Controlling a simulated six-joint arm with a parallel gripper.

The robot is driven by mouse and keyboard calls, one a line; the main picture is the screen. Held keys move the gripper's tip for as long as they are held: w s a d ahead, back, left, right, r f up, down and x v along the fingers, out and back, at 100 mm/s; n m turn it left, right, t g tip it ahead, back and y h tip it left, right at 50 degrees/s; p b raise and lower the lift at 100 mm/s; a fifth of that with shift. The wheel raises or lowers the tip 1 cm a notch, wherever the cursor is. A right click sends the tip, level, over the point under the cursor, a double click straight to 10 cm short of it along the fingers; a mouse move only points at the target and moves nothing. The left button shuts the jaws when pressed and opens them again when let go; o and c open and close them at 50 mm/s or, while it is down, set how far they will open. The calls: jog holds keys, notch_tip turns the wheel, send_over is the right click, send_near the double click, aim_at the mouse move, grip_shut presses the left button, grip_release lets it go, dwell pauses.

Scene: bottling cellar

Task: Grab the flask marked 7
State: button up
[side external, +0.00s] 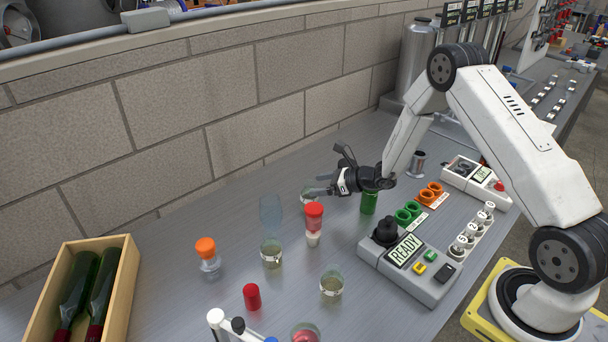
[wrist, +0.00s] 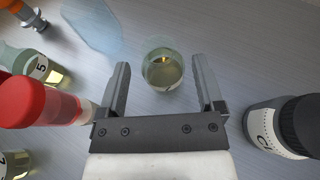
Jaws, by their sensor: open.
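My gripper (wrist: 160,72) is open and empty, low over the bench; it also shows in the side view (side external: 326,183). An open glass flask with pale yellow liquid (wrist: 163,72) stands just beyond and between the fingertips in the wrist view. In the side view that glass (side external: 309,195) is partly hidden by my gripper. A flask marked 5 (wrist: 40,68) stands to the left in the wrist view. A dark-capped vessel (wrist: 285,125) on the right has a partly visible, unclear label.
A red-capped vessel (wrist: 45,105) stands close to the left finger. A pale blue patch (side external: 270,212) lies on the bench. Other glasses (side external: 332,285), an orange-capped flask (side external: 208,262), a green vessel (side external: 369,203) and a READY control box (side external: 405,270) surround the area.

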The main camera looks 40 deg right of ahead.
jog(key=shift+x, duration=2.65)
jog(key=shift+s, duration=0.1)
grip_shut()
